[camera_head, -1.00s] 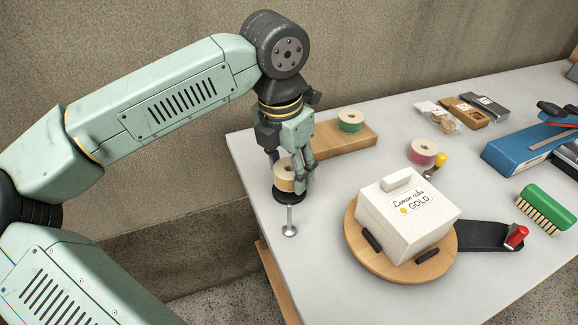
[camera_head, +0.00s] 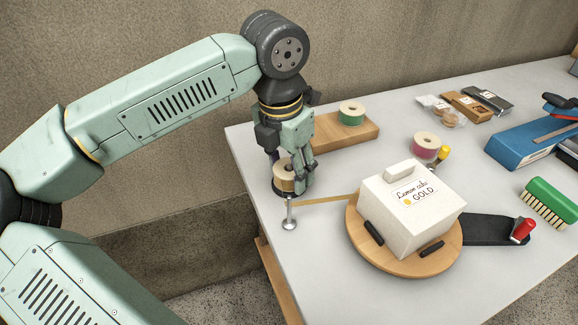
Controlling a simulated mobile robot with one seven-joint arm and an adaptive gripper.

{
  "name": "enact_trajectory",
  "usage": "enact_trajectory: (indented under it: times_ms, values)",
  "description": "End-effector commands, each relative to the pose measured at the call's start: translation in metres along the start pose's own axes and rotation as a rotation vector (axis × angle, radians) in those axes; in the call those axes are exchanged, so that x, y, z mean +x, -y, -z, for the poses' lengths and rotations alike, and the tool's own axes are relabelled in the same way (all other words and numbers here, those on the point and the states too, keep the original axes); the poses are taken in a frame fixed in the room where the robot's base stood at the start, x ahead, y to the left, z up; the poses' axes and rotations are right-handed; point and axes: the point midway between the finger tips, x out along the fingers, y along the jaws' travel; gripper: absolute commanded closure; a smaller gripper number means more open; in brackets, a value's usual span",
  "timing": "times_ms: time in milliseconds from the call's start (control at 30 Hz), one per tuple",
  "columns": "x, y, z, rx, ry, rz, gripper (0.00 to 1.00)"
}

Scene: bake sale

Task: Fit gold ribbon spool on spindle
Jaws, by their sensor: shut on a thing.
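My gripper (camera_head: 292,178) points down at the table's left corner and is shut on the gold ribbon spool (camera_head: 284,178), a tan-gold roll with a pale rim. A dark round base (camera_head: 279,190) shows just below the spool. Whether the spool is seated on a spindle there is hidden by the fingers and the spool. A silver post (camera_head: 290,212) with a round foot stands just in front. A gold ribbon strip (camera_head: 325,200) runs from near the post's top to the white cake box (camera_head: 400,225), labelled "Lemon cake GOLD".
The box stands on a round wooden turntable (camera_head: 361,245) with black grips. A green spool (camera_head: 351,114) sits on a wooden block (camera_head: 335,137) behind my gripper. A pink spool (camera_head: 426,146), a blue dispenser (camera_head: 515,148) and a green brush (camera_head: 548,203) lie right. The front table is clear.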

Motion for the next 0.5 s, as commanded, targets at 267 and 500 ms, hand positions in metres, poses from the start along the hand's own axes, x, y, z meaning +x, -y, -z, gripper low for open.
enact_trajectory:
  times_ms: [267, 500]
  values:
    - [0.0032, 0.0, 0.0004, 0.0, 0.0, 0.0, 0.45]
    - [0.0031, 0.0, 0.0004, 0.0, 0.0, 0.0, 0.29]
